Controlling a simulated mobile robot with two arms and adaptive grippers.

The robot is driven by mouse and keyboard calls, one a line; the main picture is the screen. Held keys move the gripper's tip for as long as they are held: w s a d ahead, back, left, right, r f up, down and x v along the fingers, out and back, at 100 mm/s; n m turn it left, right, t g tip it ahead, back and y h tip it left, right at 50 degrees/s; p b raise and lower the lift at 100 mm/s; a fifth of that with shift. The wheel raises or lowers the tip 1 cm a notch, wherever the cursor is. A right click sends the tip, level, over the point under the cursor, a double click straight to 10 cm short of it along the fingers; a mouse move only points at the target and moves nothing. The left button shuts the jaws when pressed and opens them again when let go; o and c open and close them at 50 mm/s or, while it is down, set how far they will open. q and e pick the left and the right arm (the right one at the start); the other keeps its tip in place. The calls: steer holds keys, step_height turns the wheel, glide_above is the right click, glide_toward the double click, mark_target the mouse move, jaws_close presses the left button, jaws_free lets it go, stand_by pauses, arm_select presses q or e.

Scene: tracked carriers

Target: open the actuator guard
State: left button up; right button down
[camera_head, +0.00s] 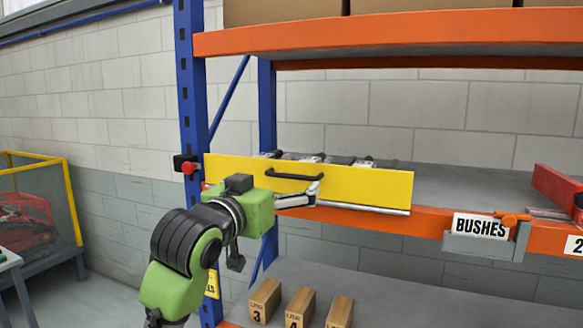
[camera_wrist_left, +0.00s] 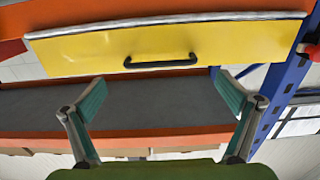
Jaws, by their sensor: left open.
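The actuator guard is a yellow panel (camera_head: 375,188) standing upright along the front of the middle shelf, with a black bar handle (camera_head: 295,177) on its face. Dark and grey parts show just above its top edge; the rest behind it is hidden. In the left wrist view, which looks upside down, the panel (camera_wrist_left: 80,52) and its handle (camera_wrist_left: 160,62) lie beyond the fingertips. My left gripper (camera_head: 316,190) is in front of the panel, just below and right of the handle. Its fingers (camera_wrist_left: 160,82) are spread wide with nothing between them. My right gripper is out of view.
A blue post (camera_head: 190,90) with a red button (camera_head: 188,168) stands left of the panel. Numbered wooden blocks (camera_head: 299,307) sit on the shelf below. A yellow-framed enclosure (camera_head: 70,200) is far left.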

mark_target(290, 177)
arm_select(q)
steer(key=p+x, duration=0.2)
steer(key=x, duration=0.3)
steer(key=shift+w+d+r, duration=0.1)
steer(key=shift+w, duration=0.15)
steer(key=shift+w+d, duration=0.15)
steer(key=shift+w, duration=0.4)
steer(key=c, duration=1.4)
steer(key=shift+o, duration=0.2)
steer(key=shift+f, duration=0.2)
